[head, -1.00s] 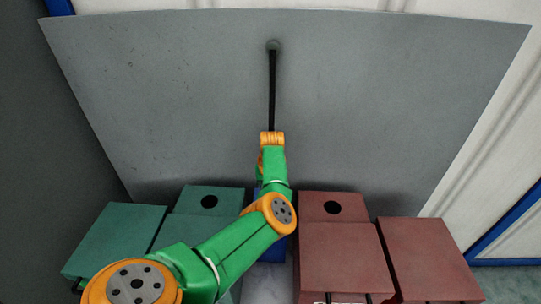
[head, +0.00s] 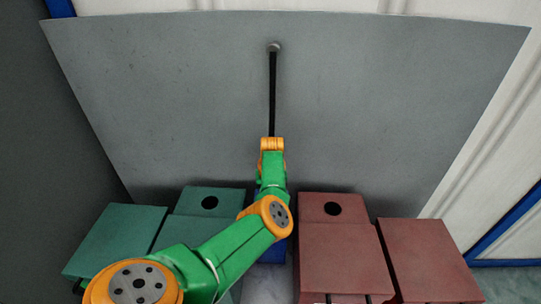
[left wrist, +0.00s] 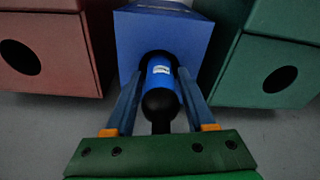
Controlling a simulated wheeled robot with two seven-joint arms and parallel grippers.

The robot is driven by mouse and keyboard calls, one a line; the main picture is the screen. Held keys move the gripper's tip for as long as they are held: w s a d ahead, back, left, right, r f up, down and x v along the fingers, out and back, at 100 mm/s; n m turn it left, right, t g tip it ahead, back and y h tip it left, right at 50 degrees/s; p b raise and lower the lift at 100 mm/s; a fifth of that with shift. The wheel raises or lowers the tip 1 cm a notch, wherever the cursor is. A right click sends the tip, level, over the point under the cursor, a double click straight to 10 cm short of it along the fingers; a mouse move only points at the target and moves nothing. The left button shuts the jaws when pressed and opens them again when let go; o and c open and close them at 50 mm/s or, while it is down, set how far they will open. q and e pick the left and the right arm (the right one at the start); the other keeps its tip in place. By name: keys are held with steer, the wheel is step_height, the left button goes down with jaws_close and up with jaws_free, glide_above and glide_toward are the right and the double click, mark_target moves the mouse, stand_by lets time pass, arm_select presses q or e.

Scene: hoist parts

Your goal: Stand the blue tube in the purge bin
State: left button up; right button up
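The blue tube (left wrist: 161,82), with a black rounded near end and a small white label, shows in the left wrist view. It lies between the fingers of my left gripper (left wrist: 161,75), which look closed against its sides. Its far end points into the dark round hole of a blue bin (left wrist: 150,27); how deep it sits cannot be seen. No label reading purge shows. My right gripper is in no view.
Green bins (head: 209,229) stand to the left and dark red bins (head: 345,257) to the right, close beside the blue one. The front ones nearest it have round holes. A grey panel (head: 160,100) with a black rod (head: 272,95) lies beyond.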

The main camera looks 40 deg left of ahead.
arm_select(q)
steer(key=shift+o, duration=1.3)
